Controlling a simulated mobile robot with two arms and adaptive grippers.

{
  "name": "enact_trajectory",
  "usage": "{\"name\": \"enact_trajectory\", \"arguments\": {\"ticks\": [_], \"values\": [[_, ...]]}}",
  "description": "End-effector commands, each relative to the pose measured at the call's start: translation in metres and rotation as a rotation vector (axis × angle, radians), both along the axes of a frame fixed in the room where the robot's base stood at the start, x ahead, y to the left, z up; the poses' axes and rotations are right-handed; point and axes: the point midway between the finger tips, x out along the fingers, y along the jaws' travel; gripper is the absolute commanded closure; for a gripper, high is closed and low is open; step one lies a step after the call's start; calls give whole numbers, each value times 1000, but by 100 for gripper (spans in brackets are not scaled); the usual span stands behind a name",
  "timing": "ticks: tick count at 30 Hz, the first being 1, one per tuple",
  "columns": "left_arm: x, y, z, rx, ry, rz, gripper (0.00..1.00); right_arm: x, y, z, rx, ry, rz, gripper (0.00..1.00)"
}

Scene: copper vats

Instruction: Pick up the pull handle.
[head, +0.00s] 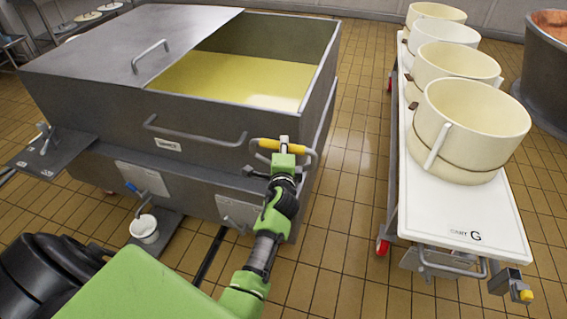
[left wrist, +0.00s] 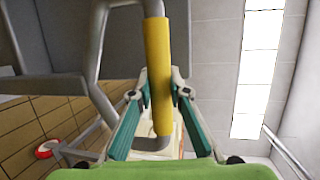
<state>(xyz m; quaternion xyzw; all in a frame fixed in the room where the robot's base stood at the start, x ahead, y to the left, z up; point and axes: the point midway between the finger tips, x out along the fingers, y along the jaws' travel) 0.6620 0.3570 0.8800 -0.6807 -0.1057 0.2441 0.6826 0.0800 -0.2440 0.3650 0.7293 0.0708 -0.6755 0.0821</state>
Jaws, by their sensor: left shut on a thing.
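The pull handle is a bent grey metal rod with a yellow grip (head: 266,145), in front of the vat's near right corner in the head view. My left gripper (head: 284,146) is shut on the yellow grip, with one finger on each side of it. In the left wrist view the yellow grip (left wrist: 158,60) runs upright between the teal fingers of my left gripper (left wrist: 158,95), and its grey rod bends away at both ends. I cannot tell where the handle's rod ends or what it joins. My right gripper is not in view.
A big grey vat (head: 110,95) holding yellow liquid (head: 235,80) stands just beyond the handle. A white bucket (head: 145,229) stands by its foot. At right a white-topped cart (head: 465,225) carries several cream tubs (head: 470,115). Tiled floor (head: 345,180) lies clear between vat and cart.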

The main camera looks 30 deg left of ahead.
Motion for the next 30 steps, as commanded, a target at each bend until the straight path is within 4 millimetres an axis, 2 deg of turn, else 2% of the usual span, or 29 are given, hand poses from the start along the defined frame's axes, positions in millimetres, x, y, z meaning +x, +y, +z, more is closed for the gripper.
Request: {"name": "enact_trajectory", "arguments": {"ticks": [9, 30], "values": [[1, 0, 34, 7, -11, -3, 100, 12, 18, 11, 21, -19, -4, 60], [1, 1, 145, 5, -14, -1, 100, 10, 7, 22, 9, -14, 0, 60]]}}
